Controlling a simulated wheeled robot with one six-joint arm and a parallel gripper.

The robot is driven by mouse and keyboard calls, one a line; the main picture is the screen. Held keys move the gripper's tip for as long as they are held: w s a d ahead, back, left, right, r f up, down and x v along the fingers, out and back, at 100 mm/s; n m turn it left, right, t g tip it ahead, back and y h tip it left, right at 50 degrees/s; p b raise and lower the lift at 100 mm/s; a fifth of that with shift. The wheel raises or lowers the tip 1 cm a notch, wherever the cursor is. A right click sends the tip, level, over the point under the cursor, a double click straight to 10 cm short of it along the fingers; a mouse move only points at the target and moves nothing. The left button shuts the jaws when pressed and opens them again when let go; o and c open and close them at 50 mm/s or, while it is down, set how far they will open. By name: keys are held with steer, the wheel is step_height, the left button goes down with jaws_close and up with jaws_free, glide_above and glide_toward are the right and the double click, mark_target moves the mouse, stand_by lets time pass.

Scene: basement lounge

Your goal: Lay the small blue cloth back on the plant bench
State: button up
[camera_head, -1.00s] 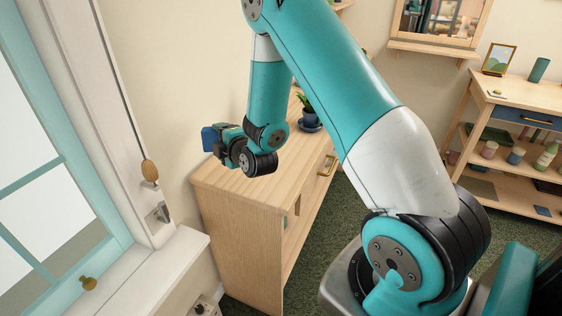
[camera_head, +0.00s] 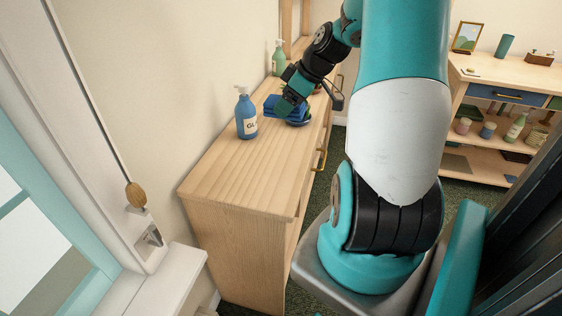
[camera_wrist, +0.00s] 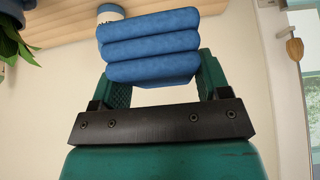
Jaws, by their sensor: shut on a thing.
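The small blue cloth (camera_head: 269,103) is a thick folded stack. My gripper (camera_head: 287,102) is shut on it. In the wrist view the cloth (camera_wrist: 152,45) sits between the two green fingers (camera_wrist: 165,88). The plant bench (camera_head: 232,176) is a long pale wooden cabinet against the wall. The cloth and gripper are over its far half, just right of a blue pump bottle (camera_head: 246,115). The gap between cloth and bench top is hard to judge. My gripper hides most of the plant in the head view; its leaves (camera_wrist: 15,42) show in the wrist view.
The near half of the bench top is clear. A window (camera_head: 60,190) is at left, a shelf unit (camera_head: 480,84) at right.

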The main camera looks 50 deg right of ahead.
step_height(320, 180, down, 19)
steer(key=shift+r+p, duration=0.2)
steer(key=shift+p, duration=0.15)
steer(key=o, duration=1)
steer(key=shift+c, duration=0.2)
steer(key=shift+r, duration=0.1)
